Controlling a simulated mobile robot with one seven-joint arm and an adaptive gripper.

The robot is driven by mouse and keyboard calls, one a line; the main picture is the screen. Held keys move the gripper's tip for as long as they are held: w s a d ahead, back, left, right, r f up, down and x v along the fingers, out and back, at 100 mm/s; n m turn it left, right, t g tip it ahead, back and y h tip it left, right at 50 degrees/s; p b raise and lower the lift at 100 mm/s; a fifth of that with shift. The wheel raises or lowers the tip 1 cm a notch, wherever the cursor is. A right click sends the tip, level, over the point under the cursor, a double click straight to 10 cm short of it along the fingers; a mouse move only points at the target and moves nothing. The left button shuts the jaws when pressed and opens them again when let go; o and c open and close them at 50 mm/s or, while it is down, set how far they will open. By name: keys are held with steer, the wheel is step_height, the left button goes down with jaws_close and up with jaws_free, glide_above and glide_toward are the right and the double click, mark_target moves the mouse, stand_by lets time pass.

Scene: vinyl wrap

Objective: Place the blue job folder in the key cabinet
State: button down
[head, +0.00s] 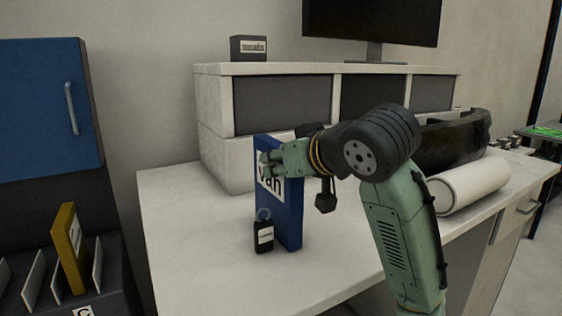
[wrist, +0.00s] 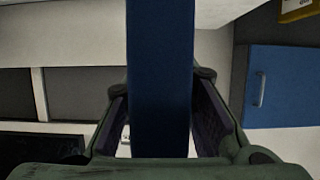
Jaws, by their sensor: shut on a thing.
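The blue job folder (head: 291,205), with a white label reading "van", stands upright at the white desk, its lower edge on or close to the top. My gripper (head: 272,163) is shut on its upper part. In the wrist view the folder (wrist: 160,80) runs between both fingers (wrist: 162,105) as a broad blue band. A blue cabinet door (head: 48,100) with a grey handle, which looks like the key cabinet, is at the upper left and appears closed. It also shows in the wrist view (wrist: 285,85). The cabinet's inside is hidden.
A small black tagged item with a ring (head: 263,236) stands right beside the folder. A dark rack (head: 110,285) with white dividers holds a yellow folder (head: 70,248) below the blue door. A white roll (head: 468,186) lies at the desk's right. The desk's front left is clear.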

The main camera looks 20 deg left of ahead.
steer(key=c, duration=1.8)
jaws_free()
steer(key=shift+f, duration=0.15)
steer(key=o, duration=0.5)
